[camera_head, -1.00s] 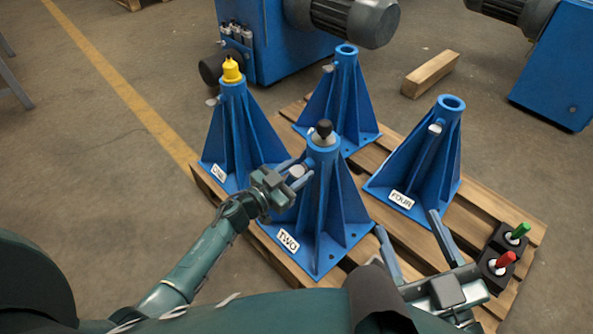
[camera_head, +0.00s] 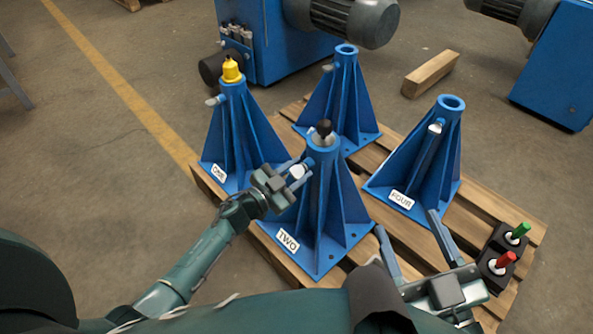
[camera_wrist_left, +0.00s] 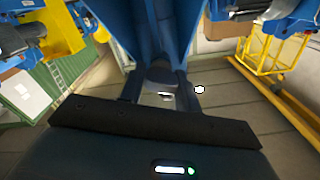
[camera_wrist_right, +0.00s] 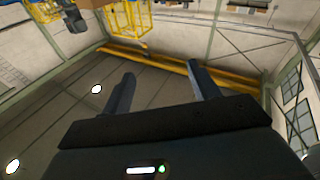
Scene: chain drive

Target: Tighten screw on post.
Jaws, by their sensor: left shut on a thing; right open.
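Blue post TWO (camera_head: 322,215) stands upright on the pallet, with a black-knobbed grey piece (camera_head: 323,131) seated in its top. A pale screw head (camera_head: 298,172) sticks out from the post's upper left side. My left gripper (camera_head: 295,173) is shut on this screw; its fingers partly hide the head. In the left wrist view the fingers (camera_wrist_left: 161,90) close in on the screw in front of the blue post. My right gripper (camera_head: 406,222) is open and empty, in front of post FOUR (camera_head: 418,170); its fingers stand apart in the right wrist view (camera_wrist_right: 158,82).
Post ONE (camera_head: 233,140), with a yellow piece (camera_head: 231,70) on top, stands left. Another blue post (camera_head: 340,95) stands behind. Black blocks with green (camera_head: 519,231) and red (camera_head: 505,259) handled pieces sit at the pallet's right (camera_head: 470,210). A wooden beam (camera_head: 431,74) lies on the floor behind.

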